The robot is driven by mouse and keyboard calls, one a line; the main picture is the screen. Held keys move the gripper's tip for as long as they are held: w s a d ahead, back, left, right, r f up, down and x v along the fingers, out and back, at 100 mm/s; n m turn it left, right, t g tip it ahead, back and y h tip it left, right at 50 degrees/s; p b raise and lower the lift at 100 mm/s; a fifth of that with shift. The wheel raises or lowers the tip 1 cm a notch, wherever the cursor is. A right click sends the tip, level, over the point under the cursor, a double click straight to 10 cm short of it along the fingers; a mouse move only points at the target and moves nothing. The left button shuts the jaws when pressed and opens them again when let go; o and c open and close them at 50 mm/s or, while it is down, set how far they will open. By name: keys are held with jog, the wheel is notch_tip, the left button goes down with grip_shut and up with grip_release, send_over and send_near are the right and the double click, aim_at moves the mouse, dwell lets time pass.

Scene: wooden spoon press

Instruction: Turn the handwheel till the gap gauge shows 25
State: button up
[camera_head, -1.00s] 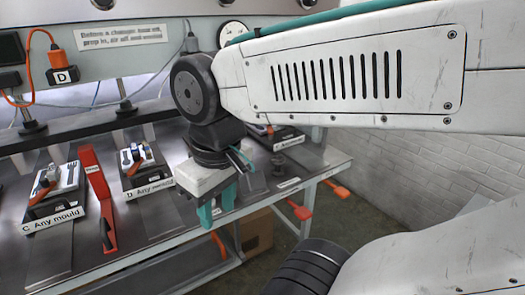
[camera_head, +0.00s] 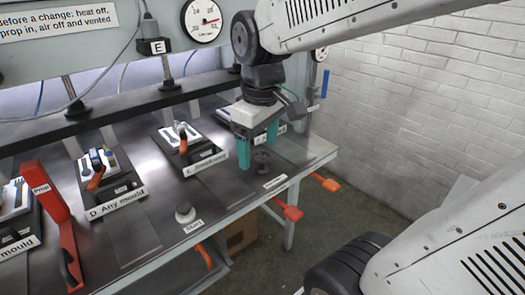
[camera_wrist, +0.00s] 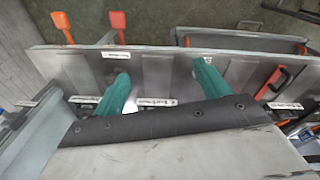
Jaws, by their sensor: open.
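My gripper (camera_head: 257,150) is open and empty, its two teal fingers pointing down above the right end of the steel bench. In the wrist view the fingers (camera_wrist: 161,72) stand apart with only bench between them. A small dark round fitting (camera_head: 262,162) stands on the bench just below and between the fingers; I cannot tell whether it is the handwheel. A second small dial (camera_head: 321,53) sits at the panel's right end, partly hidden by my arm.
Several moulds stand along the bench, including one at D (camera_head: 108,172) and one at E (camera_head: 188,142). A start button (camera_head: 185,212) is near the front edge. Brick wall at right.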

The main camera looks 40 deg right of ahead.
jog(key=w+d+f+n, duration=0.4)
jog(key=w+d, duration=0.3)
jog(key=w, duration=0.4)
jog(key=n, duration=0.2)
send_near(256, 156)
jog(key=shift+w+f+g, duration=0.25)
jog(key=shift+f+g, duration=0.15)
jog(key=shift+f, duration=0.1)
notch_tip(256, 156, down, 7)
jog(key=shift+w+d+f, duration=0.1)
jog(key=shift+f, duration=0.05)
jog(key=c, duration=0.9)
